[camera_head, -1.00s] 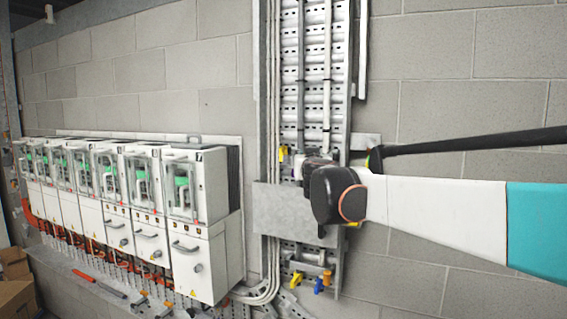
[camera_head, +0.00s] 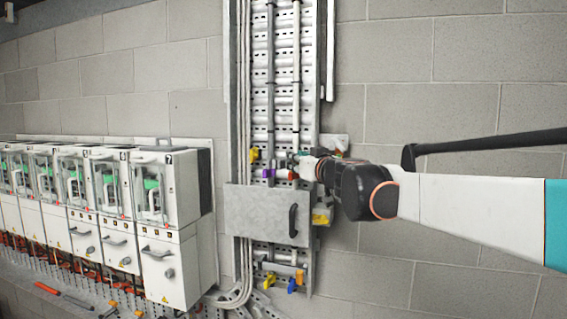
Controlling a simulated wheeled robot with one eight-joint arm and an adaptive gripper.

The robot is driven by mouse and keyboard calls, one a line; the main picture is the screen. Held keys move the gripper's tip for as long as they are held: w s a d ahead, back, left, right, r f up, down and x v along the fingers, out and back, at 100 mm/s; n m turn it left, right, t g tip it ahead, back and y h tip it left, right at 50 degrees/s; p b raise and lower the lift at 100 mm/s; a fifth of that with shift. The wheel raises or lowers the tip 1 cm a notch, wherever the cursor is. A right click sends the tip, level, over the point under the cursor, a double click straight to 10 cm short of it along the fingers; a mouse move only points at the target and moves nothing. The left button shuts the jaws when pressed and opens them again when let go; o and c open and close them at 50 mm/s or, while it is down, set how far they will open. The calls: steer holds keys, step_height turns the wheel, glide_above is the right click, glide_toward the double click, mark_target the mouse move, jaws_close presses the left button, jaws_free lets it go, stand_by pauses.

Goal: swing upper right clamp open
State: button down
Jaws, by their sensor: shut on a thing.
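My gripper (camera_head: 306,166) is at the right side of the upright perforated tray (camera_head: 285,95), above the grey cover plate (camera_head: 262,212). Its jaws are shut, on what looks like the upper right clamp; the gripper itself hides most of that clamp. A yellow clamp (camera_head: 254,155) sits at the tray's upper left. A purple part (camera_head: 268,173) and a red part (camera_head: 281,174) sit just left of my gripper. Another yellow clamp (camera_head: 321,219) is at the cover's right edge, below my gripper.
The cover has a black handle (camera_head: 293,220). Yellow, blue (camera_head: 292,286) and orange parts hang below it. A row of white drive cabinets (camera_head: 165,225) stands at the left. Tools hang below the cabinets.

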steer(key=shift+s+d+r+h, duration=0.15)
steer(key=shift+d+r, duration=0.05)
steer(key=shift+d, duration=0.7)
steer(key=shift+s+d+r+h, duration=0.15)
steer(key=shift+d, duration=0.7)
steer(key=c, duration=1.6)
jaws_free()
steer(key=shift+o, duration=0.9)
steer(key=shift+w+d+f, duration=0.1)
steer(key=shift+w+d, duration=0.15)
steer(key=shift+d, duration=0.15)
steer(key=shift+a+f, duration=0.15)
steer(key=shift+a, duration=0.1)
steer(key=shift+s, duration=0.15)
steer(key=v, duration=1.2)
